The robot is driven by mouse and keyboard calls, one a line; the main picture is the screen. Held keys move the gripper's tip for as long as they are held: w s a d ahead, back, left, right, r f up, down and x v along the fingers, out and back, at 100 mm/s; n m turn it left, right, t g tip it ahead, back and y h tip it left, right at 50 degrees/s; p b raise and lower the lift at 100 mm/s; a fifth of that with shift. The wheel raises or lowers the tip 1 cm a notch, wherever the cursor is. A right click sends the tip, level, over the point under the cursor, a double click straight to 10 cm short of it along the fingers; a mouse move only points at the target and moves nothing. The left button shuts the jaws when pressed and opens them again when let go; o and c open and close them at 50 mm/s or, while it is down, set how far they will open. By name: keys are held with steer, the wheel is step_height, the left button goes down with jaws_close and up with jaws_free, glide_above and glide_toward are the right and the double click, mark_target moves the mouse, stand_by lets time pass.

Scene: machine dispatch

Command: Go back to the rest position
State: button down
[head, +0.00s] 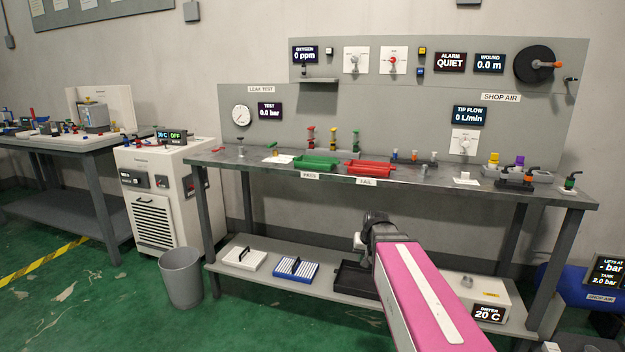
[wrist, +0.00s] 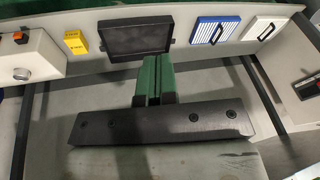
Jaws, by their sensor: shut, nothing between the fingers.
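My gripper (wrist: 152,97) shows in the wrist view as two green fingers side by side, closed together with nothing between them. In the head view my pink arm reaches in from the bottom right, and its grey wrist end (head: 380,226) is in front of the bench, between the top and the lower shelf. The fingers themselves cannot be made out in the head view. In the wrist view a black open tray (wrist: 136,38) lies beyond the fingertips.
The bench top (head: 228,157) carries a green tray (head: 316,162), a red tray (head: 370,168) and small fittings. The lower shelf (head: 333,293) holds a white case (head: 244,258), a blue rack (head: 296,269) and the dryer (head: 487,296). A grey bin (head: 181,277) stands on the floor at left.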

steer(key=s+d+f+g+h, duration=0.1)
steer(key=s+f+g, duration=0.2)
steer(key=s+f, duration=0.7)
steer(key=s, duration=0.3)
steer(key=shift+s+f+n+h, duration=0.25)
steer(key=shift+s+n+h, duration=0.05)
steer(key=shift+s+n, duration=0.1)
